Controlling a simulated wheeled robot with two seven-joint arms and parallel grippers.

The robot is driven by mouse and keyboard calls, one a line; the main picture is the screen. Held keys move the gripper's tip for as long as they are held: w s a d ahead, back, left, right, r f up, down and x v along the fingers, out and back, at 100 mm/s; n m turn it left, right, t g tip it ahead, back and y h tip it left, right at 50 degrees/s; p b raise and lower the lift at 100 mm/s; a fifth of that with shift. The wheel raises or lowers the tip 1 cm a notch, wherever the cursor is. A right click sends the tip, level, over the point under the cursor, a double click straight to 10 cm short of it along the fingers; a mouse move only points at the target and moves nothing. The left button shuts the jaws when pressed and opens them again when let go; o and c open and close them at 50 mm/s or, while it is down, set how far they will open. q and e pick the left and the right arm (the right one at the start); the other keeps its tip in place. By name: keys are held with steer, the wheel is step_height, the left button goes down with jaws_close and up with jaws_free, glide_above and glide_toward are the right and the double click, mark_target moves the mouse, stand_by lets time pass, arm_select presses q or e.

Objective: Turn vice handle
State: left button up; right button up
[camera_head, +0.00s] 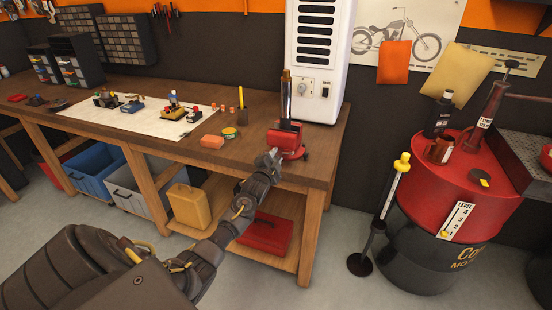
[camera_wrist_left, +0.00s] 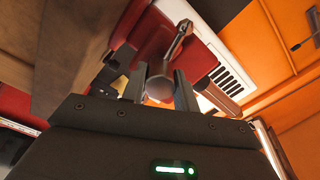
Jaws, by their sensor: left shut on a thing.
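The red vice (camera_head: 287,139) stands on the right end of the wooden workbench, with a dark upright cylinder clamped in or standing behind it. My left gripper (camera_head: 272,156) reaches up to the front of the vice. In the left wrist view the vice (camera_wrist_left: 150,40) fills the upper middle. Its grey metal handle (camera_wrist_left: 177,47) runs from a round end (camera_wrist_left: 160,88) up to the right. The fingers of my left gripper (camera_wrist_left: 160,90) are shut on the handle's round end. In the head view the handle is mostly hidden by the gripper. My right gripper is not in view.
The workbench (camera_head: 240,160) holds an orange block (camera_head: 212,141), a green tape roll (camera_head: 230,133) and small parts on a white sheet (camera_head: 120,118). A white cabinet (camera_head: 318,60) stands behind the vice. A red drum (camera_head: 450,185) is at right, with floor between.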

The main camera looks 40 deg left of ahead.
arm_select(q)
steer(key=n, duration=1)
steer(key=shift+p, duration=0.3)
steer(key=n, duration=0.5)
steer(key=shift+n, duration=0.4)
steer(key=n+p, duration=0.1)
steer(key=n, duration=0.4)
steer(key=shift+n, duration=0.3)
steer(key=n+p, duration=0.1)
steer(key=n, duration=0.4)
steer(key=shift+r, duration=0.15)
steer(key=n+p, duration=0.1)
steer(key=n, duration=0.4)
steer(key=shift+r, duration=0.1)
steer(key=n+p, duration=0.2)
steer(key=n, duration=0.2)
steer(key=shift+d+r, duration=0.1)
steer(key=n+p, duration=0.1)
steer(key=n, duration=0.4)
steer(key=shift+n+p, duration=0.35)
steer(key=shift+n, duration=0.05)
